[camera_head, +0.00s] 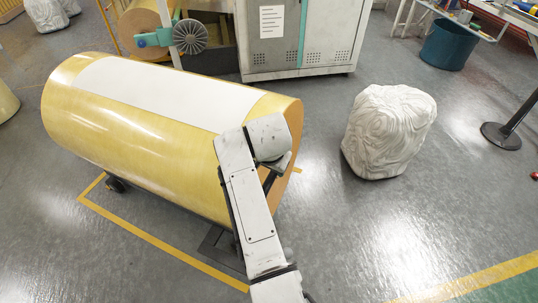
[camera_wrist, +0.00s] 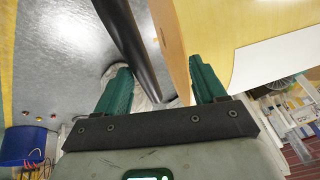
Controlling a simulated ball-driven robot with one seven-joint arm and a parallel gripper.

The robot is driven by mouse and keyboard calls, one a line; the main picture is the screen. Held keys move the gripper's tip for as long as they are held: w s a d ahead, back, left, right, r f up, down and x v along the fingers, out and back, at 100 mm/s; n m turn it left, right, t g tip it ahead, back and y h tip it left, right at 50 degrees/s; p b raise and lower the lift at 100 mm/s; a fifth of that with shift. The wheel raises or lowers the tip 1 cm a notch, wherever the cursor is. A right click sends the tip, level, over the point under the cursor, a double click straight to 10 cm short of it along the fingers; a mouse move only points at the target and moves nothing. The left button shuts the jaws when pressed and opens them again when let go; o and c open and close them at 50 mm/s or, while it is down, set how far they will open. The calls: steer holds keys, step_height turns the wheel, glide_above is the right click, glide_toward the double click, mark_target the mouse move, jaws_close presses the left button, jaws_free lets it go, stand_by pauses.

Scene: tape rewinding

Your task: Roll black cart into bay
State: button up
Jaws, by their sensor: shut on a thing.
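The black cart shows in the head view as a wheel (camera_head: 115,184) at the left and a dark base part (camera_head: 222,243) at the near right. A large yellow roll (camera_head: 130,122) with a white sheet on top lies on it and hides most of it. Yellow floor tape (camera_head: 165,243) runs along its near side, with a corner at the left. My gripper (camera_wrist: 158,63) shows two green fingers in the wrist view. They are on either side of a black bar (camera_wrist: 126,38), seemingly the cart's handle, and shut on it. In the head view my arm hides most of this grasp.
A white lumpy object (camera_head: 388,130) stands on the floor right of the roll. A grey cabinet (camera_head: 290,40) stands behind it, with a blue bin (camera_head: 449,43) and a black-based post (camera_head: 502,136) at the right. The floor at the lower left is clear.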

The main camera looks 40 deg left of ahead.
steer(key=v, duration=0.9)
steer(key=shift+r, duration=0.2)
stand_by(0.8)
